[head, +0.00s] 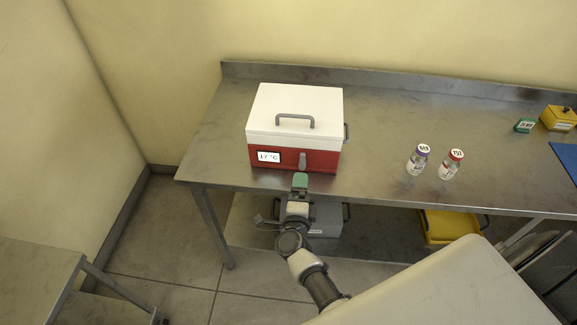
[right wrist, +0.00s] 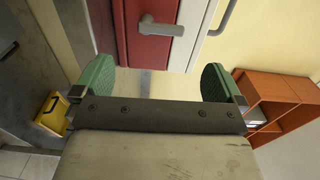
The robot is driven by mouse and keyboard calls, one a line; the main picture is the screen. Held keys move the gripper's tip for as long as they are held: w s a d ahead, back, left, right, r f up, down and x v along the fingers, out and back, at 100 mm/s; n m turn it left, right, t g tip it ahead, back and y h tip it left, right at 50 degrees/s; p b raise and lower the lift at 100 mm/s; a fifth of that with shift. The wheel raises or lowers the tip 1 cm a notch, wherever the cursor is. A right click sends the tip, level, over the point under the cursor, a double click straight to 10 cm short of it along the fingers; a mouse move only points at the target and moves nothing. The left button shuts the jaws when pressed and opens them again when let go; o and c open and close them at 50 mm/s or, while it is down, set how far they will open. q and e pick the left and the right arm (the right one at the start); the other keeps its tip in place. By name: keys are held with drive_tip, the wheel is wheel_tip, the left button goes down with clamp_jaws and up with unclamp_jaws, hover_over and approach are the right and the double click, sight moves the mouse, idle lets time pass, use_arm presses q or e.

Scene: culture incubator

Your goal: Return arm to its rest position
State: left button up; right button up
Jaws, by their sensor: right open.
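My right gripper (head: 300,181) is in front of the incubator box near the table's front edge. In the right wrist view its two green fingers (right wrist: 157,83) are spread apart with nothing between them. The incubator (head: 293,130) has a red body and a white lid, and the lid is down. Its grey front latch (head: 302,160) is just beyond the gripper; in the right wrist view the latch (right wrist: 160,27) appears ahead of the fingers, apart from them. A small display on the front reads 17 °C. My left gripper is not in view.
A green item (head: 525,125), a yellow box (head: 559,118) and a blue mat (head: 568,158) lie farther right. A yellow bin (head: 452,226) sits below.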

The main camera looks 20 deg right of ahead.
drive_tip(key=s+a+f+n+g+y+b, duration=0.1)
drive_tip(key=s+a+f+n+y, duration=0.15)
drive_tip(key=s+f+n, duration=0.4)
drive_tip(key=s+a+f+n+g+y+b, duration=0.15)
drive_tip(key=f+n+y, duration=0.25)
drive_tip(key=f, duration=0.6)
drive_tip(key=s+a+f+n+g+y+b, duration=0.1)
drive_tip(key=s+a+f+n+y, duration=0.15)
drive_tip(key=s+f+n, duration=0.4)
drive_tip(key=s+d+f+n+g, duration=0.1)
drive_tip(key=s+f+n+g, duration=0.2)
drive_tip(key=s+f, duration=0.3)
drive_tip(key=s+d+f+n+g+b, duration=0.1)
drive_tip(key=s+f, duration=0.5)
drive_tip(key=s, duration=0.7)
drive_tip(key=s+d+f+n+g+b, duration=0.1)
drive_tip(key=s+d+f+n+g, duration=0.2)
drive_tip(key=s, duration=0.6)
wheel_tip(320, 180, down, 3)
drive_tip(key=n+g, duration=0.2)
drive_tip(key=g, duration=0.2)
drive_tip(key=shift+s+d+f+n, duration=0.15)
drive_tip(key=shift+s+d+n, duration=0.1)
drive_tip(key=shift+s+n, duration=0.1)
